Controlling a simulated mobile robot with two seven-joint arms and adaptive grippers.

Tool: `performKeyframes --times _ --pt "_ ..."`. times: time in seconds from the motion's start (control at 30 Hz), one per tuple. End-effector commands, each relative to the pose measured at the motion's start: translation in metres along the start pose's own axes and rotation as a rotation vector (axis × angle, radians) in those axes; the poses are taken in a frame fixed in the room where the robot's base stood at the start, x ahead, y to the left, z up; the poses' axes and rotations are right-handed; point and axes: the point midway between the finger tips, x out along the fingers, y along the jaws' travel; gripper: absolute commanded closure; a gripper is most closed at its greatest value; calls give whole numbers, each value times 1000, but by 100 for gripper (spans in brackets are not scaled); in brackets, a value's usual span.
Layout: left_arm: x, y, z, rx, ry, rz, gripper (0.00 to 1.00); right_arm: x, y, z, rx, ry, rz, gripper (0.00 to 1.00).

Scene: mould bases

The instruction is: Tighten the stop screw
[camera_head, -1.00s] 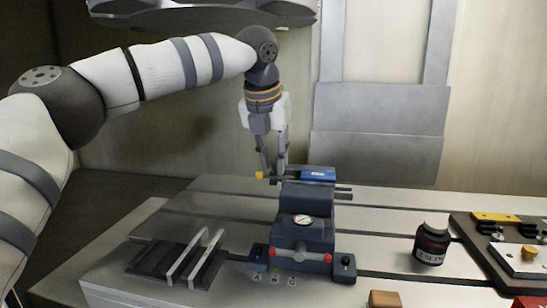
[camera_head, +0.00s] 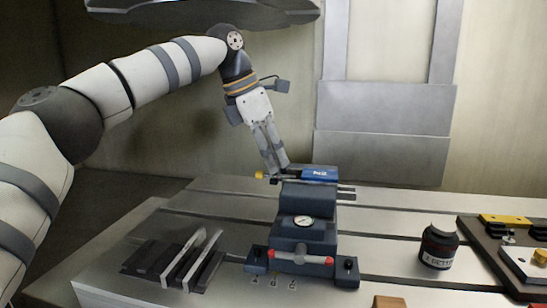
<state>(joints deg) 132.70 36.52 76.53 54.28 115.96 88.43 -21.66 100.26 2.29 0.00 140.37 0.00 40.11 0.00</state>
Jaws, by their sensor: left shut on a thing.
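A grey vise (camera_head: 300,238) with a round dial and a red-tipped handle stands on the slotted table. A blue block (camera_head: 320,175) with white lettering sits at its top back. A small yellow knob (camera_head: 259,175) shows just left of the block, at the end of a thin dark part. My left gripper (camera_head: 276,174) reaches down at a tilt to the vise's back left. Its fingers are shut on a small part between the knob and the block, which I take to be the stop screw; the fingertips mostly hide it. My right gripper is not in view.
Pale bars on a dark rack (camera_head: 172,265) lie at the front left. A dark bottle (camera_head: 438,247) stands right of the vise. A dark tray (camera_head: 483,243) with yellow and white parts is at the far right. Table between vise and bottle is clear.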

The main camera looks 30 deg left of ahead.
Motion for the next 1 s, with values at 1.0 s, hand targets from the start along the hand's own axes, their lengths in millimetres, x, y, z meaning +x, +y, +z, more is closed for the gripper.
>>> performKeyframes --times 1.0 --pt "-1 1 0 114 0 -45 60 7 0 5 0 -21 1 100"
